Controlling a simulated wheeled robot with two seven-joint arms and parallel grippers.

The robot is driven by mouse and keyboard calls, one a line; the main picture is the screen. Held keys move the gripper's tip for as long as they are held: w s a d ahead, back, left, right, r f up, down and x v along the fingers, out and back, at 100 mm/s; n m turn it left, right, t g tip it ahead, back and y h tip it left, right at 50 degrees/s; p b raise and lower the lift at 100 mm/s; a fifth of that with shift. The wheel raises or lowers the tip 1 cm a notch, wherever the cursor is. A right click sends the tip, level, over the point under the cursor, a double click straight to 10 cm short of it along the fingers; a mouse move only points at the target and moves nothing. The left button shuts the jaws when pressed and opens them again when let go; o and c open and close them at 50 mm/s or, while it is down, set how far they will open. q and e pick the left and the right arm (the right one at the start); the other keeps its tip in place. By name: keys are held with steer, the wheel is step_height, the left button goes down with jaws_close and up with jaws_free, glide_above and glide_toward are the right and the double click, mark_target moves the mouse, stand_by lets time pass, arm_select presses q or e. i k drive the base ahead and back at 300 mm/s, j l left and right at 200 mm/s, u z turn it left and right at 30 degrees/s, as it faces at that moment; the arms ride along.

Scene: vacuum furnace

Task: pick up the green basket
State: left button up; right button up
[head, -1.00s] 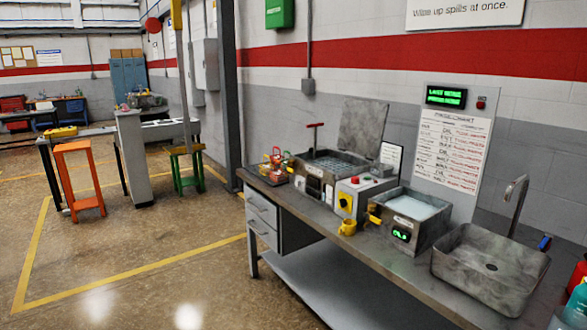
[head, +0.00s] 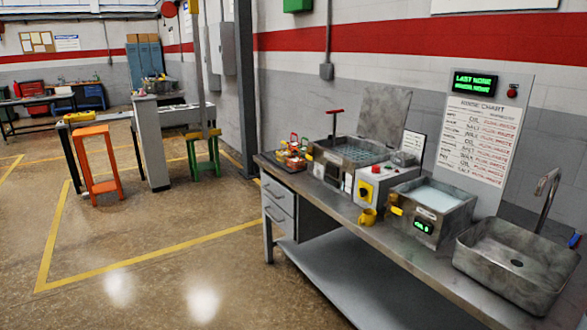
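I cannot make out a green basket for certain. A cluster of small red, orange and yellow items (head: 292,153) sits on a dark tray at the left end of the steel bench (head: 345,225). The items are too small to tell whether one is a green basket. Neither of my grippers is in view.
Orange (head: 95,165) and green (head: 204,157) stools stand left. The floor before the bench is clear.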

mark_target(303, 149)
steer(key=i+j+u, duration=0.3)
steer(key=i, duration=0.15)
steer(key=i+j+u, duration=0.15)
steer(key=i+u, duration=0.15)
steer(key=i, duration=0.2)
steer(key=i+u, duration=0.3)
steer(key=i, duration=0.2)
steer(key=i+j+z, duration=0.1)
steer(key=i, duration=0.45)
steer(key=i+j+z, duration=0.15)
steer(key=i, duration=0.4)
steer(key=i+j+z, duration=0.1)
steer(key=i, duration=0.45)
steer(key=j, duration=0.05)
